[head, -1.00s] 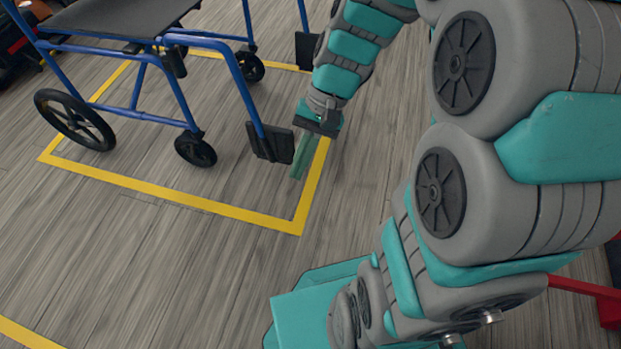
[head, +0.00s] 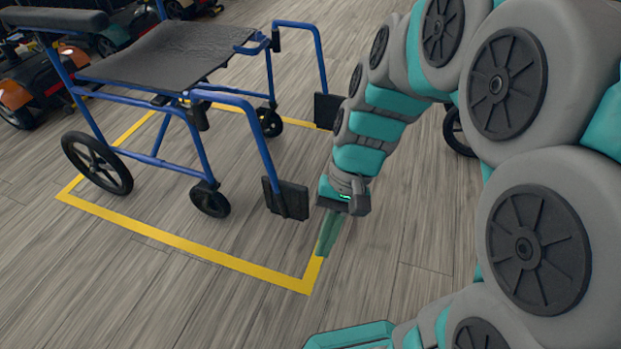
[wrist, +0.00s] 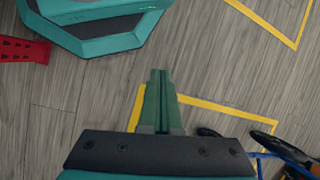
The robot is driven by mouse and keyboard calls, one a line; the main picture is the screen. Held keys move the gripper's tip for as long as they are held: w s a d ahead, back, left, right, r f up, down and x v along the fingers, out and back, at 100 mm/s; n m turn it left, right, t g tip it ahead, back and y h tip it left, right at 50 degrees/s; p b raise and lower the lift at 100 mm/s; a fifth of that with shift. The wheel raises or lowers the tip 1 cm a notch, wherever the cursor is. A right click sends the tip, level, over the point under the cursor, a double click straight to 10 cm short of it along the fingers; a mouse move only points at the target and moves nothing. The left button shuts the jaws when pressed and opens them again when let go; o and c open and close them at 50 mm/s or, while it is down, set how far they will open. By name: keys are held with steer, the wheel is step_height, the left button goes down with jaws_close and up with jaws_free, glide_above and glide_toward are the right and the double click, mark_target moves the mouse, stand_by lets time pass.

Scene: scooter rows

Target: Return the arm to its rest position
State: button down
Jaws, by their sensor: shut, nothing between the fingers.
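My gripper (head: 327,240) hangs at the end of my bent arm in the head view, pointing down over the floor. Its green fingers are together with nothing between them. It is just right of the wheelchair's footplate and overlaps the right corner side of the yellow floor outline in the picture. In the wrist view the shut fingers (wrist: 158,90) point up the picture over grey planks. My arm fills the right side of the head view and hides the floor behind it.
A blue-framed wheelchair (head: 175,50) stands inside a yellow floor outline (head: 190,245), close to my gripper. Scooters (head: 45,75) stand at the back left. A dark wheel (head: 457,130) shows behind my arm. A red part (wrist: 22,49) lies left in the wrist view. The front left floor is clear.

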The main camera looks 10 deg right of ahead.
steer(key=s+d+r+n+t+h, duration=0.2)
steer(key=s+d+n+h, duration=0.15)
steer(key=s+d, duration=0.45)
step_height(320, 180, up, 13)
steer(key=s+a+p, duration=0.2)
steer(key=p, duration=1.1)
steer(key=shift+m, duration=0.35)
steer(key=shift+a+f, duration=0.1)
steer(key=shift+f, duration=0.05)
